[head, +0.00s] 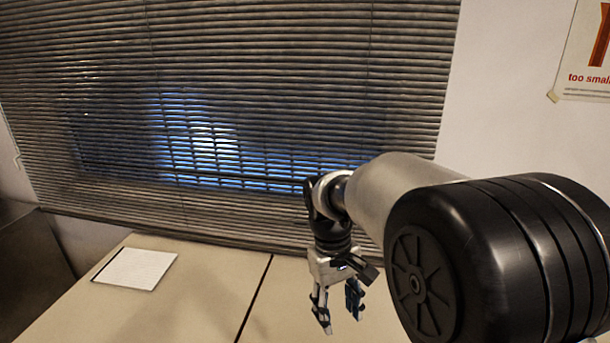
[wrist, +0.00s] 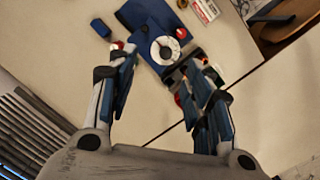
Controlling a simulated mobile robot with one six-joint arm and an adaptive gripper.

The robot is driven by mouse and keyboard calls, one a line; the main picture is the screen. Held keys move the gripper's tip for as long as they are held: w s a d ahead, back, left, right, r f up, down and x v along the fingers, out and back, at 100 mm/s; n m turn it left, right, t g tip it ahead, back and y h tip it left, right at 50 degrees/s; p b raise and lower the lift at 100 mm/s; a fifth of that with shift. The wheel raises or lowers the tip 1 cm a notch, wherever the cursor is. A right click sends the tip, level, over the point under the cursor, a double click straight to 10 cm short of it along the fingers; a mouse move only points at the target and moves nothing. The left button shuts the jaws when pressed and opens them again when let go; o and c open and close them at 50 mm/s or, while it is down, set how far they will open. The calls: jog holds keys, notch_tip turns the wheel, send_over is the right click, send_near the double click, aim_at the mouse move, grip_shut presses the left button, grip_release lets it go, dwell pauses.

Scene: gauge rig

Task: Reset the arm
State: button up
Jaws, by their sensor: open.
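My gripper (head: 341,322) hangs down from my arm on the right of the head view, its fingers spread above the pale table (head: 200,290). In the wrist view my gripper (wrist: 160,62) is open, with blue finger pads apart and nothing held between them. A blue device (wrist: 138,15) with a round white dial (wrist: 165,50) lies beyond and between the fingertips on the table. The right finger hides part of what is beside the dial. The device is not visible in the head view.
A small blue block (wrist: 100,27) and a red-and-white card (wrist: 206,10) lie near the device. Several red parts show around it. A white paper pad (head: 137,268) lies at the table's left. Window blinds (head: 230,130) stand behind the table.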

jog(key=s+d+r+m+t+y+b, duration=0.1)
jog(key=s+d+r, duration=0.15)
jog(key=s, duration=0.25)
jog(key=s+d+r+m+t+b, duration=0.1)
jog(key=s+d+r+t, duration=0.1)
jog(key=s+r, duration=0.25)
jog(key=s+d+f+m+t, duration=0.1)
jog(key=s, duration=0.4)
jog(key=s+d+f+m+t+b, duration=0.1)
jog(key=s+d+f+t, duration=0.1)
jog(key=s, duration=0.4)
jog(key=shift+s+m, duration=0.3)
jog(key=shift+m, duration=0.1)
